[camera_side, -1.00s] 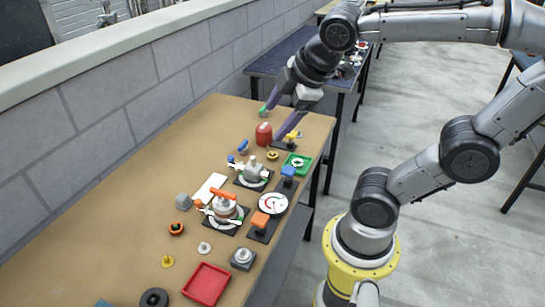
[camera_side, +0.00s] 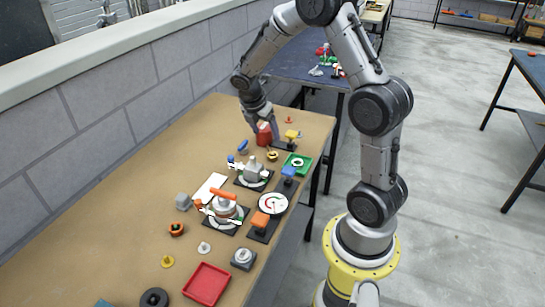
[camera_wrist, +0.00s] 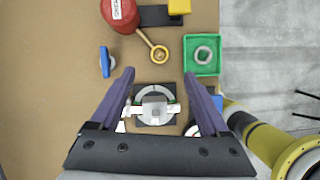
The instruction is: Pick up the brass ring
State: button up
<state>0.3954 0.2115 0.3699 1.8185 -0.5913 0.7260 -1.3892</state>
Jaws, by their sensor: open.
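The brass ring (camera_wrist: 160,54) lies on the brown bench top in the wrist view, with a thin brass stem running up-left toward a red canister (camera_wrist: 120,14). I cannot tell whether the stem touches the canister. The ring also shows in the side view (camera_side: 272,155), small, in front of the canister. My gripper (camera_wrist: 158,72) is open and empty, with its two purple fingers spread wide above the bench. In the wrist view the ring appears just beyond the fingertips, roughly centred between them. In the side view my gripper (camera_side: 263,130) is at the canister, partly overlapping it.
A green tray (camera_wrist: 189,66) holding a grey ring lies right of the brass ring. A blue-handled part (camera_wrist: 105,61) lies left. A grey valve-like fixture (camera_wrist: 154,105) shows between the fingers. A yellow block (camera_wrist: 179,6) stands above. Bare bench lies farther left.

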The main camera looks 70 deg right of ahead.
send_over(272, 153)
jog(key=a, duration=0.2)
notch_tip(272, 153, down, 5)
jog(key=shift+a+f, duration=0.1)
jog(key=shift+f, duration=0.05)
jog(key=shift+a+x, duration=0.15)
jog(key=shift+x, duration=1.15)
jog(key=shift+a+x, duration=0.15)
jog(key=shift+x, duration=1.2)
jog(key=shift+w, duration=0.1)
grip_shut()
